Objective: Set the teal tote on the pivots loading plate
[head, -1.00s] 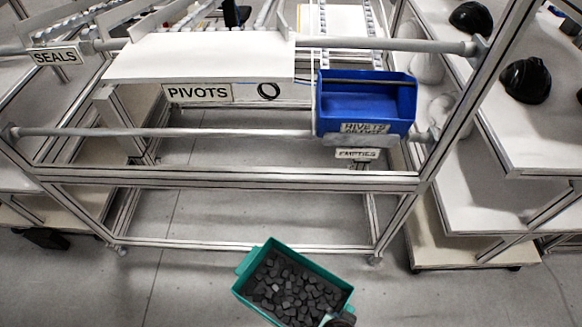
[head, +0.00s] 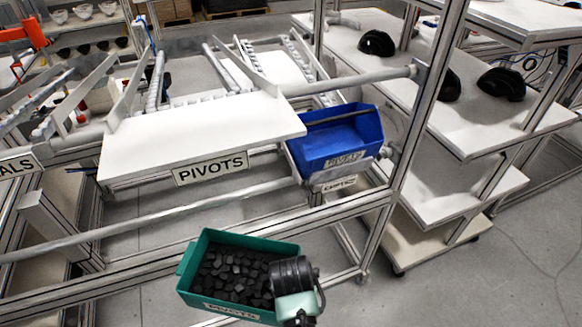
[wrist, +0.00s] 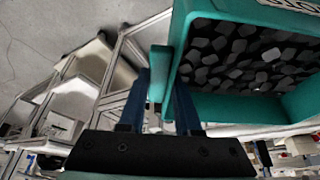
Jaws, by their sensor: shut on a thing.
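The teal tote (head: 188,285), full of small dark pieces, is held in the air at the lower middle of the head view, in front of the rack and below plate height. Its front label appears to read PIVOTS. My gripper (wrist: 161,95) is shut on the tote's edge; in the wrist view its two blue fingers sit either side of a teal tab on the tote (wrist: 180,60). The fingertips are hidden in the head view. The pivots loading plate (head: 195,130) is a bare white surface behind the tote, with a PIVOTS sign (head: 211,168) on its front edge.
A blue bin (head: 340,138) sits right of the plate, above an EMPTIES sign (head: 336,184). A grey rail (head: 150,218) crosses the rack between tote and plate. A metal post (head: 415,125) stands to the right, before shelves with black helmet shells (head: 502,84).

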